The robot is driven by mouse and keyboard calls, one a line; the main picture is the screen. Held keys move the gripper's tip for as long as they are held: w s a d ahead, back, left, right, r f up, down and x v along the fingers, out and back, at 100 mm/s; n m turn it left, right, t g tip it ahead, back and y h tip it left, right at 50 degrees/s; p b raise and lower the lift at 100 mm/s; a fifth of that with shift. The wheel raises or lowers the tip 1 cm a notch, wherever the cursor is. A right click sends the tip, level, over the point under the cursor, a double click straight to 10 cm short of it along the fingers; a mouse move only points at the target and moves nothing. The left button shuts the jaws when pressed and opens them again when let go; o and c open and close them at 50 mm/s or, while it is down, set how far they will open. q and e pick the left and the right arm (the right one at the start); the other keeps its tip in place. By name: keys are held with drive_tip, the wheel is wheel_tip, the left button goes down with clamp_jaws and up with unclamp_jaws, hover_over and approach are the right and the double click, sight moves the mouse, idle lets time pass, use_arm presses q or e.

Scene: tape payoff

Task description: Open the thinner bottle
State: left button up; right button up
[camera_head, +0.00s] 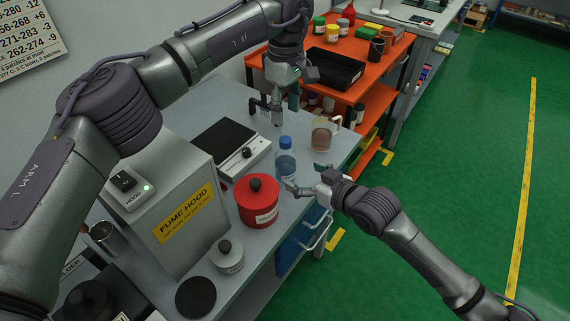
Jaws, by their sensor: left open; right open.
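The thinner bottle (286,165), blue-tinted with a blue cap (285,142), stands upright on the grey bench near its front edge. The cap is on it. My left gripper (272,108) is open and empty, pointing down above and behind the bottle, apart from the cap. My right gripper (305,179) is open, at the bottle's lower right, its fingers pointing towards the bottle's lower body. I cannot tell whether a finger touches the bottle.
A red lidded tin (258,205) stands to the left of the bottle, and a glass beaker (321,136) to its right. A hotplate (235,145) lies behind. The fume hood box (180,225) is at left. An orange shelf cart (375,55) with a black tray (330,68) adjoins the bench.

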sight(291, 170)
drive_tip(key=x, duration=0.8)
drive_tip(key=shift+w+a+f, duration=0.1)
drive_tip(key=shift+w+f, duration=0.05)
drive_tip(key=shift+w, duration=0.05)
clamp_jaws()
